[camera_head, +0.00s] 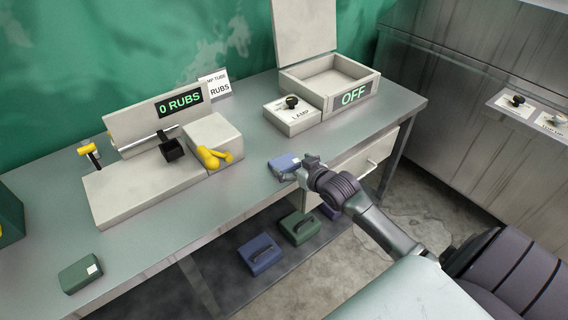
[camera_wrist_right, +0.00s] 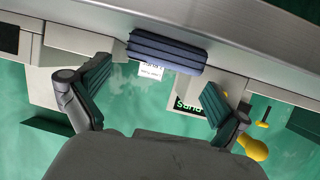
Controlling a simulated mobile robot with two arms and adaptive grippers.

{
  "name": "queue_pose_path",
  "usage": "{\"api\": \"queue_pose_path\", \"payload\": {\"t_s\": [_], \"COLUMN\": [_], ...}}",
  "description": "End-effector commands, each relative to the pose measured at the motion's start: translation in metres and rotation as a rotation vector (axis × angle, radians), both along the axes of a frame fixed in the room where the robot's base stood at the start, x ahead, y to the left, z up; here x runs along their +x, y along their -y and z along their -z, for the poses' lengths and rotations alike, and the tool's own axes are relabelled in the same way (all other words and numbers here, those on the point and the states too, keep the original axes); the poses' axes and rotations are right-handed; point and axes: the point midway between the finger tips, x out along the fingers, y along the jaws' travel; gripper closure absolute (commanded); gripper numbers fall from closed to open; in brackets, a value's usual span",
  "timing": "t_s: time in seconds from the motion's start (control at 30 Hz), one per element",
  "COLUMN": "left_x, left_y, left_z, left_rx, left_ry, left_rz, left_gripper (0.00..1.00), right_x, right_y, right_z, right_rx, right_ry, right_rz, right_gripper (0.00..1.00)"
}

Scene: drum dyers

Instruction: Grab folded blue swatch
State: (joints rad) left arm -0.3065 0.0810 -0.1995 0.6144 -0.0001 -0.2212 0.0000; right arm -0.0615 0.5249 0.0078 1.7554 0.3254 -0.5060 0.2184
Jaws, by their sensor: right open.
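The folded blue swatch (camera_head: 283,167) lies on the grey bench near its front edge, with a pale label on it. My right gripper (camera_head: 308,166) is at the swatch's right side in the head view. In the wrist view its fingers (camera_wrist_right: 156,78) are spread and empty, with the swatch between and just beyond the tips. In the head view the gripper hides part of the swatch's right end. My left gripper is in neither view.
A rub tester (camera_head: 150,190) reading "0 RUBS" stands behind left on the bench. A lamp box (camera_head: 330,87) reading "OFF" stands behind right. A folded green swatch (camera_head: 80,273) lies at the front left.

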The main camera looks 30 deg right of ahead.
Motion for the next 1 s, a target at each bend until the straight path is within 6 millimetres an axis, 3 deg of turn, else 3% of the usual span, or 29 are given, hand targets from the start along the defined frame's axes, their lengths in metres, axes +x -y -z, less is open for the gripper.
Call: {"api": "queue_pose_path", "payload": {"t_s": [0.23, 0.5, 0.87, 1.0], "left_x": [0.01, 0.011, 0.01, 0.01], "left_y": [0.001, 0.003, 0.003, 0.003], "left_z": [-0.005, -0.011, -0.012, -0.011], "left_rx": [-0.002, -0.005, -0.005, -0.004], "left_ry": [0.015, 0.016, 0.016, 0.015], "left_rz": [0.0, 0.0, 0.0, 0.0], "left_gripper": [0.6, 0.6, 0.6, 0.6], "right_x": [0.016, 0.049, 0.056, 0.056], "right_y": [-0.001, -0.003, -0.002, -0.002], "right_z": [0.004, 0.017, 0.021, 0.021], "right_rx": [0.001, 0.0, -0.001, -0.001], "right_ry": [0.001, 0.001, 0.001, 0.001], "right_rz": [0.0, 0.0, 0.0, 0.0], "right_gripper": [0.0, 0.0, 0.0, 0.23]}}
